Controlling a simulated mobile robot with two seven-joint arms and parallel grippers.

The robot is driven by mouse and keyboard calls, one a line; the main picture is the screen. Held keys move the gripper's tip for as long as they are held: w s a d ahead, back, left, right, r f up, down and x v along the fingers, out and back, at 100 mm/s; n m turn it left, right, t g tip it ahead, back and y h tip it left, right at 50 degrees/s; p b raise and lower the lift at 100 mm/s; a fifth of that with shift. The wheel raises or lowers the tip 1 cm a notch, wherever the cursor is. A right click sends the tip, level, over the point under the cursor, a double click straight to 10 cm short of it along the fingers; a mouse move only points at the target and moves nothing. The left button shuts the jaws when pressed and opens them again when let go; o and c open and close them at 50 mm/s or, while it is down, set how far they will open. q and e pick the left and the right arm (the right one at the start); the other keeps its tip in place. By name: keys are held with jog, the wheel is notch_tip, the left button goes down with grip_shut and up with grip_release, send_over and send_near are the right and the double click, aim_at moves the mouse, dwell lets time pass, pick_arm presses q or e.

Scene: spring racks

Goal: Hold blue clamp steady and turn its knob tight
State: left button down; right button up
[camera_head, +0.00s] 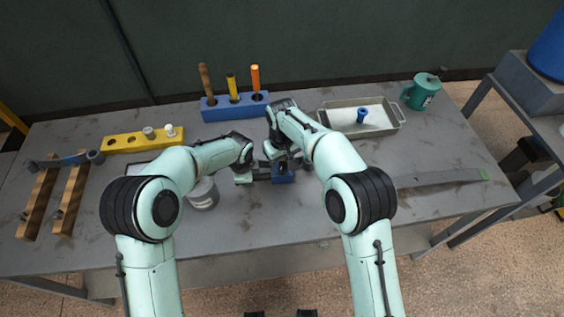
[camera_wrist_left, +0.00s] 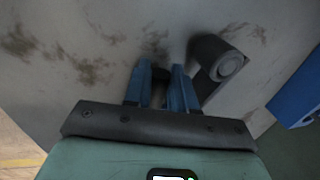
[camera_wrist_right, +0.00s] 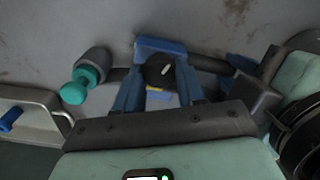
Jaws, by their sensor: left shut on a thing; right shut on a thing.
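The blue clamp (camera_head: 283,176) is at the middle of the table, partly hidden by my grippers. In the right wrist view its blue frame (camera_wrist_right: 160,44) surrounds a dark round knob (camera_wrist_right: 160,72) with a pale mark. My right gripper (camera_wrist_right: 158,82) is shut on this knob; in the head view its jaws (camera_head: 282,160) are over the clamp. My left gripper (camera_head: 250,174) is at the clamp's left, shut on its dark bar (camera_wrist_right: 207,62). In the left wrist view, the left fingertips (camera_wrist_left: 161,76) close on a narrow dark part that is mostly hidden.
A grey can (camera_head: 203,196) stands close to my left arm. A blue block with upright tools (camera_head: 222,112), a yellow block (camera_head: 122,145) and a grey tray (camera_head: 393,112) stand toward the back. A flat metal strip (camera_head: 435,179) lies at right. Wooden rails (camera_head: 40,205) are at left.

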aim_at(282, 166)
jog(key=shift+r+m, duration=0.1)
jog(key=shift+m, duration=1.1)
jog(key=o, duration=1.1)
jog(key=shift+c, duration=0.2)
notch_tip(282, 166, up, 12)
